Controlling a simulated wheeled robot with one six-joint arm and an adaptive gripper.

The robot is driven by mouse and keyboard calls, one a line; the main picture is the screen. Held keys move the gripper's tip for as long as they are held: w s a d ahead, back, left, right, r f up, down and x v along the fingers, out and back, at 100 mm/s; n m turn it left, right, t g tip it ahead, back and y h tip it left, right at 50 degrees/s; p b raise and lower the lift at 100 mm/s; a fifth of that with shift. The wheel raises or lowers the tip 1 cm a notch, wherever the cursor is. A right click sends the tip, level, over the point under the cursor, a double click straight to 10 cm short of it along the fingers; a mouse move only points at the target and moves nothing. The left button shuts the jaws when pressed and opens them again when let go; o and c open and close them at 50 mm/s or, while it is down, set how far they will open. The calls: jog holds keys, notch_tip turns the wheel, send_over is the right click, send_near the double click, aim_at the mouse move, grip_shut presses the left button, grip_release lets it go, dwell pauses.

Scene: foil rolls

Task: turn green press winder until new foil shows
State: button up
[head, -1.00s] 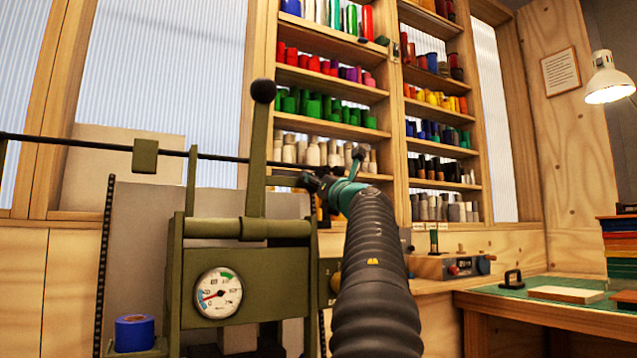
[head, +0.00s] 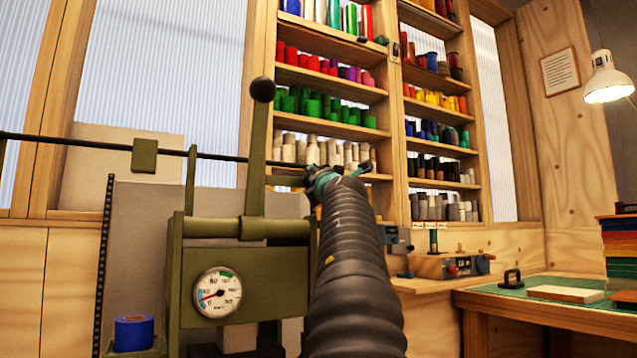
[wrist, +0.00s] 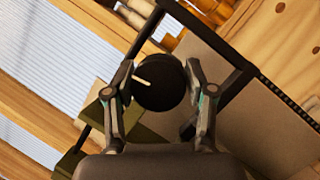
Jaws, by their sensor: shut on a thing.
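The green press (head: 270,268) stands at the left in the head view, with a round gauge (head: 218,292) on its front and an upright lever ending in a black ball. My gripper (head: 322,180) is at the press's upper right, largely hidden behind my dark ribbed arm. In the wrist view, my gripper (wrist: 161,72) is shut on a round black winder knob (wrist: 160,88) with a white mark on its face. One finger lies on each side of the knob. Its foil cannot be made out in either view.
A blue roll (head: 134,333) sits on a small green holder at lower left. Shelves (head: 330,122) of coloured rolls stand behind the press. A workbench (head: 560,318) with a green mat and a lamp (head: 608,80) are at the right.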

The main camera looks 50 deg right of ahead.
jog(key=shift+f+m+g+h, duration=0.15)
jog(key=shift+m+g, duration=0.5)
jog(key=shift+m, duration=0.75)
jog(key=shift+r+m+g+h, duration=0.1)
jog(key=shift+m+g+h, duration=0.15)
jog(key=shift+m+g, duration=0.8)
jog(key=shift+m+t, duration=0.3)
jog(key=shift+m, duration=0.45)
jog(key=o, duration=1.2)
jog(key=shift+c, duration=0.2)
jog(key=shift+a, duration=0.1)
jog(key=v, duration=1.2)
